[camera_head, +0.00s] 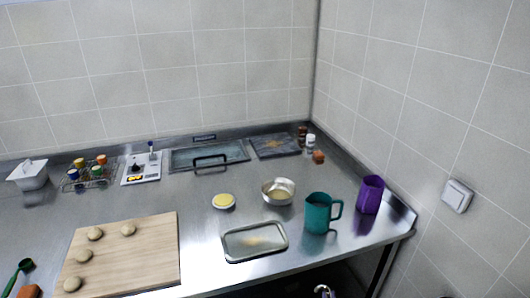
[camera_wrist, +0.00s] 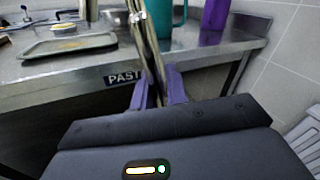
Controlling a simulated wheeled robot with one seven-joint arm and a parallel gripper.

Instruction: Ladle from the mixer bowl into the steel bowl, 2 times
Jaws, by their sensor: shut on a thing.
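The steel bowl (camera_head: 278,199) stands on the steel counter, with something pale yellowish inside. Part of it shows in the wrist view (camera_wrist: 114,17). In the wrist view, my gripper (camera_wrist: 160,92) is shut on a long, thin metal handle (camera_wrist: 146,40), seemingly the ladle's, which rises out of the top of the picture. The ladle's cup is not visible there. My gripper is in front of the counter's front edge, away from the steel bowl. A small shiny curved metal piece (camera_head: 323,290) shows at the bottom of the head view; I cannot tell what it belongs to. I see no mixer bowl.
A teal jug (camera_head: 318,214) and a purple jug (camera_head: 370,195) stand right of the bowl. A metal tray (camera_head: 232,256) lies at the front edge, near a yellow-filled dish (camera_head: 223,201). A wooden board (camera_head: 140,258) with several dough balls is left. Walls close the back and right.

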